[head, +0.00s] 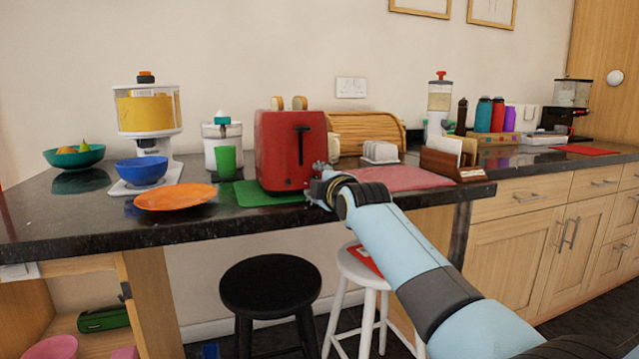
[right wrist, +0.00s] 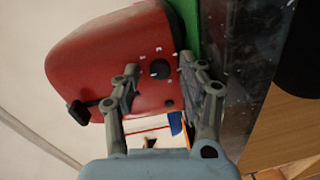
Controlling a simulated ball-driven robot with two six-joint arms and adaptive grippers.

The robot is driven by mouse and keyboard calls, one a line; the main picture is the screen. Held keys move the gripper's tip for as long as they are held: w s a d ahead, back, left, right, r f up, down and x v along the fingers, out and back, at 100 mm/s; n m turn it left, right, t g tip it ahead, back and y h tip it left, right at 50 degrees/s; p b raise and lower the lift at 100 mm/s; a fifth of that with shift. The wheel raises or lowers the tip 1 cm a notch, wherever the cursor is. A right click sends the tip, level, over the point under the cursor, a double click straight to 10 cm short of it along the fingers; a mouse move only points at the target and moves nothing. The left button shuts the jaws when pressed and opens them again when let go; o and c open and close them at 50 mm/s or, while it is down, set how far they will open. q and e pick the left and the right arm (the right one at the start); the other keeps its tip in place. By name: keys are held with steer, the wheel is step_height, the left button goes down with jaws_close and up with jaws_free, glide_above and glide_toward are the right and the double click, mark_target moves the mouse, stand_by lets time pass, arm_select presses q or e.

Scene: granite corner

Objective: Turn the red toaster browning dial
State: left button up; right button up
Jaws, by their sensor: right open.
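The red toaster (head: 283,150) stands on a green mat (head: 262,196) near the counter's front edge, with toast slices (head: 299,103) in its top and a black lever on its front. In the right wrist view the toaster (right wrist: 105,55) fills the upper left. Its dark round dial (right wrist: 160,68), ringed by white marks, shows between the fingertips of my right gripper (right wrist: 160,66). The gripper (head: 319,180) is open at the toaster's lower front right; contact with the dial cannot be told. A smaller dark knob or button (right wrist: 169,103) sits beside the dial. My left gripper is out of view.
An orange plate (head: 175,197), blue bowl (head: 141,170) and green cup (head: 226,162) stand left of the toaster. A bread box (head: 368,130), toast rack (head: 380,152) and wooden letter holder (head: 440,164) stand right. Black (head: 270,285) and white (head: 357,270) stools are below the counter.

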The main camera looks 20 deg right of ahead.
steer(key=s, duration=0.8)
steer(key=shift+r, duration=0.4)
steer(key=shift+d, duration=0.1)
